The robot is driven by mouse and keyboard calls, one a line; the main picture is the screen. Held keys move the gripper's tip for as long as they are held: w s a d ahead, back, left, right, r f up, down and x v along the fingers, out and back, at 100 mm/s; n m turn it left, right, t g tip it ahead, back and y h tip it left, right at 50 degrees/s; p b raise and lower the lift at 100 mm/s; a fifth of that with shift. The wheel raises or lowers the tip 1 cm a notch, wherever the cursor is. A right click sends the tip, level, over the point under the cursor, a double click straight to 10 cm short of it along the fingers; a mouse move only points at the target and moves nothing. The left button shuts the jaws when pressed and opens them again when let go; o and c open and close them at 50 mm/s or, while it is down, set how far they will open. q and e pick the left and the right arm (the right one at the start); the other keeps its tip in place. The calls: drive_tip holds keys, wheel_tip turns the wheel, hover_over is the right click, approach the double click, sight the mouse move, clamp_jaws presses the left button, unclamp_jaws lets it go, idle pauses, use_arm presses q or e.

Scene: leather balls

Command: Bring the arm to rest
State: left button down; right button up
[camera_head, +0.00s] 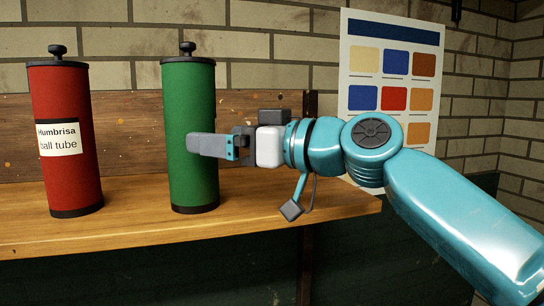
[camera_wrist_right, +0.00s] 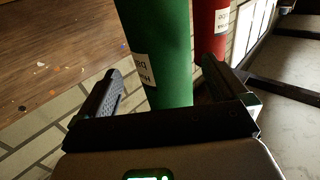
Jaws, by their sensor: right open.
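A green tube (camera_head: 188,110) with a black knobbed lid and dark base stands upright on a wooden shelf (camera_head: 285,203). My right gripper (camera_head: 210,146) reaches in from the right, a finger overlapping the tube's middle. In the right wrist view the gripper (camera_wrist_right: 162,72) is open, one finger on either side of the green tube (camera_wrist_right: 160,35). The tube's lower end in that picture is hidden by the palm; contact with the fingers cannot be told. My left gripper is in neither view.
A red tube (camera_head: 62,172) with a white label stands upright to the left, also seen in the wrist view (camera_wrist_right: 211,32). A colour chart (camera_head: 391,35) hangs on the brick wall behind my right arm. The shelf right of the green tube is clear.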

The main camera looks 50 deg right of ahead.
drive_tip(key=b+v, duration=0.3)
drive_tip(key=v, duration=0.6)
drive_tip(key=shift+s, duration=0.2)
